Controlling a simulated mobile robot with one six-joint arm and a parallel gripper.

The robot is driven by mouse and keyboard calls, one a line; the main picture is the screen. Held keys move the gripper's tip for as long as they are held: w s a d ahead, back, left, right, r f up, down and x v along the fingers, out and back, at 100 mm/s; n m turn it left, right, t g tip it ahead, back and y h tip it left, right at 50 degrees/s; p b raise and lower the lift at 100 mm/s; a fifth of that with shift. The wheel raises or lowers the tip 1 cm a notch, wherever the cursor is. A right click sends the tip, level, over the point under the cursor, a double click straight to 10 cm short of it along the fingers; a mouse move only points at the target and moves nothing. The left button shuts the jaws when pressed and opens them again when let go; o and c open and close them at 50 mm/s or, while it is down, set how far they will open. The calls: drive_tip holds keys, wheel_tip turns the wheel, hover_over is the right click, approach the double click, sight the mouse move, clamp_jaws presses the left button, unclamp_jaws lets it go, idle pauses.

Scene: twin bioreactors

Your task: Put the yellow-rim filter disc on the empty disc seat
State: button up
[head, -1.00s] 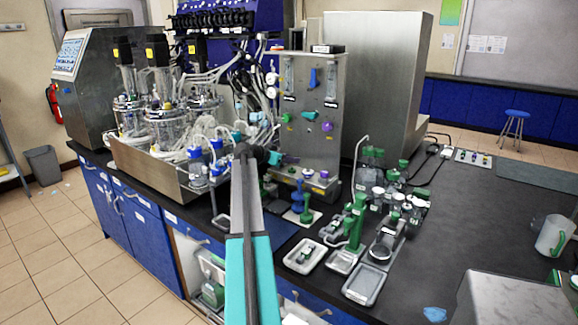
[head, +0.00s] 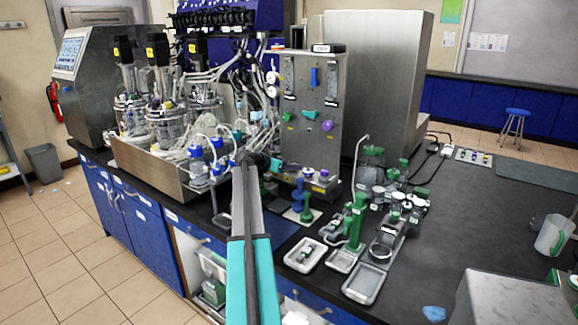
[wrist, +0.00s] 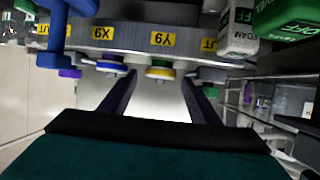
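In the wrist view, the yellow-rim filter disc (wrist: 160,72) sits at the edge of a metal ledge, below a yellow label. My gripper (wrist: 158,100) is open, its two dark fingers spread with a gap between them. The disc shows beyond this gap, apart from both fingers. A blue-rim disc (wrist: 110,66) sits to its left, close to the left fingertip.
The steel panel (head: 308,105) with coloured knobs stands beyond my arm. Green and blue stands (head: 355,222), bottles and trays (head: 366,283) crowd the bench right of my arm. A blue handle-like part (wrist: 53,38) hangs at the wrist view's upper left. The right bench is mostly clear.

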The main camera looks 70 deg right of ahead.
drive_tip(key=shift+r, duration=0.2)
drive_tip(key=shift+w+a, duration=0.15)
drive_tip(key=shift+a, duration=0.2)
drive_tip(key=b+v, duration=0.2)
drive_tip(key=v, duration=0.9)
drive_tip(key=shift+a+r, duration=0.1)
drive_tip(key=shift+r, duration=0.1)
idle(0.4)
